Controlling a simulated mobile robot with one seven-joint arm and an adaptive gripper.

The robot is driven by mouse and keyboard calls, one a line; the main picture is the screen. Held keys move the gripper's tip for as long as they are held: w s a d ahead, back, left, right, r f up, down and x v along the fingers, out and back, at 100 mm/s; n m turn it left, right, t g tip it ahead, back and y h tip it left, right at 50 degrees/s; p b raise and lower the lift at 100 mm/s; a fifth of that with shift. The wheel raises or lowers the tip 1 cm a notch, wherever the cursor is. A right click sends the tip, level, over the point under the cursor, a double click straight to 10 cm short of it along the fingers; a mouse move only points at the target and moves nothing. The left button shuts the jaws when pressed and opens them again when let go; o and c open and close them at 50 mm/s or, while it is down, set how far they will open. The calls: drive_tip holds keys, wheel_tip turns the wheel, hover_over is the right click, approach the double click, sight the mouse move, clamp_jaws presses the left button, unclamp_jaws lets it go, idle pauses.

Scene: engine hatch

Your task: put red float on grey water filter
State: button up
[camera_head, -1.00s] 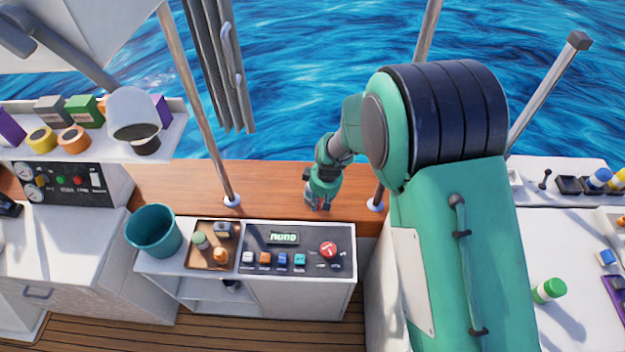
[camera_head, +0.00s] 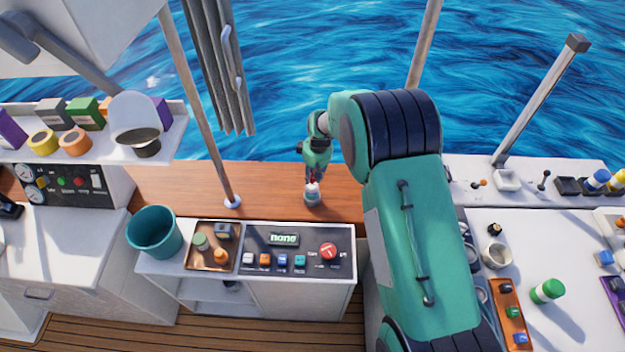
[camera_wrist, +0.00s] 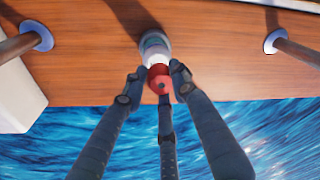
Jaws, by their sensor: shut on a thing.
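My gripper (camera_wrist: 158,75) is shut on the red float (camera_wrist: 158,80), with its fingers around it in the wrist view. The grey water filter (camera_wrist: 154,46), with a whitish top, stands on the wooden ledge just beyond the float. In the head view the filter (camera_head: 312,198) is upright on the ledge, and my gripper (camera_head: 312,176) is right above it, pointing down. The float is mostly hidden by the fingers there. I cannot tell whether the float touches the filter's top.
The wooden ledge (camera_head: 270,183) is otherwise clear around the filter. A metal post (camera_head: 228,185) stands to its left. In front is a control panel (camera_head: 300,262), with a brown tray (camera_head: 196,266) and a teal bucket (camera_head: 154,235) to the left. Water lies behind.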

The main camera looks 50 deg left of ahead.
sight(312, 179)
drive_tip(key=shift+w+a, duration=0.25)
drive_tip(key=shift+a, duration=0.1)
drive_tip(key=shift+f, duration=1.8)
drive_tip(key=shift+f, duration=0.2)
drive_tip(key=o, duration=0.8)
drive_tip(key=shift+r, duration=0.1)
drive_tip(key=shift+r, duration=0.15)
drive_tip(key=shift+d+r, duration=0.3)
drive_tip(key=shift+r, duration=1.65)
drive_tip(key=shift+d+r, duration=0.25)
drive_tip(key=shift+r, duration=1.75)
drive_tip(key=shift+d+r, duration=0.3)
drive_tip(key=shift+r, duration=1.65)
